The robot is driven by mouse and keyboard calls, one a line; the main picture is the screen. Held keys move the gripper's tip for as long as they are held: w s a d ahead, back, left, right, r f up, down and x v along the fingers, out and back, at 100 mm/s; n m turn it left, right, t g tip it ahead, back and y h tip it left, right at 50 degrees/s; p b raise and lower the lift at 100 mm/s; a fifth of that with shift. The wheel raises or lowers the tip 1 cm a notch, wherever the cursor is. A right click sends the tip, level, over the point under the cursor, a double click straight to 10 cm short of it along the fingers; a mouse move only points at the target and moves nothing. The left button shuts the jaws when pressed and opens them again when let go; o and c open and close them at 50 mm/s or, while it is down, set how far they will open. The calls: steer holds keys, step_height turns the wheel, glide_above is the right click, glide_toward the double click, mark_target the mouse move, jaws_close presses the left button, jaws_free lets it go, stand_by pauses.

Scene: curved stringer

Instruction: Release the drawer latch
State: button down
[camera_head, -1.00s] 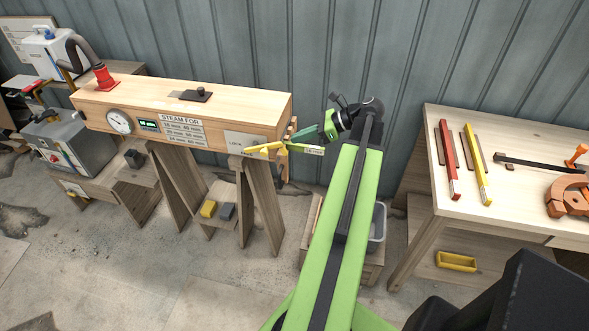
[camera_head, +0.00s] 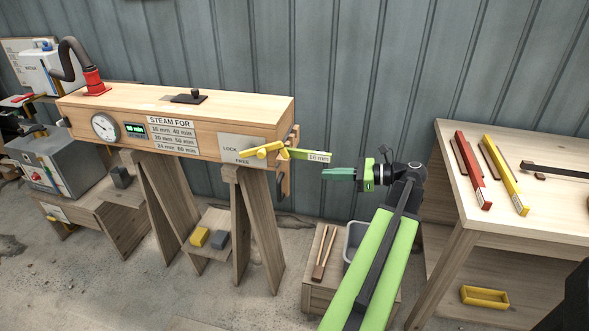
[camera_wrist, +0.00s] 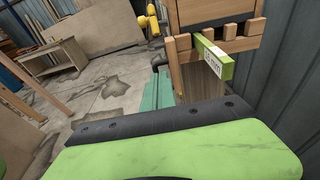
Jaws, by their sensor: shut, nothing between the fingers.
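The yellow latch lever (camera_head: 268,149) sits on the right front end of the wooden steam box (camera_head: 220,117). Its thin tip lies across the plate (camera_head: 226,147) between the words LOCK and FREE; I cannot tell exactly which it marks. Yellow parts of it also show in the wrist view (camera_wrist: 151,23). The wooden end piece (camera_head: 290,160) is at the box's right end, and a green strip marked 16 mm (camera_head: 308,155) sticks out there. My gripper (camera_head: 326,174) is shut and empty, to the right of the lever and apart from it, below the strip's outer end.
A workbench (camera_head: 450,190) with red (camera_head: 472,170) and yellow (camera_head: 507,175) bars stands at right. A low crate (camera_head: 320,265) and a grey bin (camera_head: 353,240) are below my arm. A trestle leg (camera_head: 262,225) supports the box. A corrugated wall closes the back.

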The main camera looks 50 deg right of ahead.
steer(key=w+a+r+p, duration=0.2)
steer(key=w+a, duration=0.3)
steer(key=w, duration=0.5)
steer(key=shift+w, duration=0.25)
steer(key=shift+f, duration=0.1)
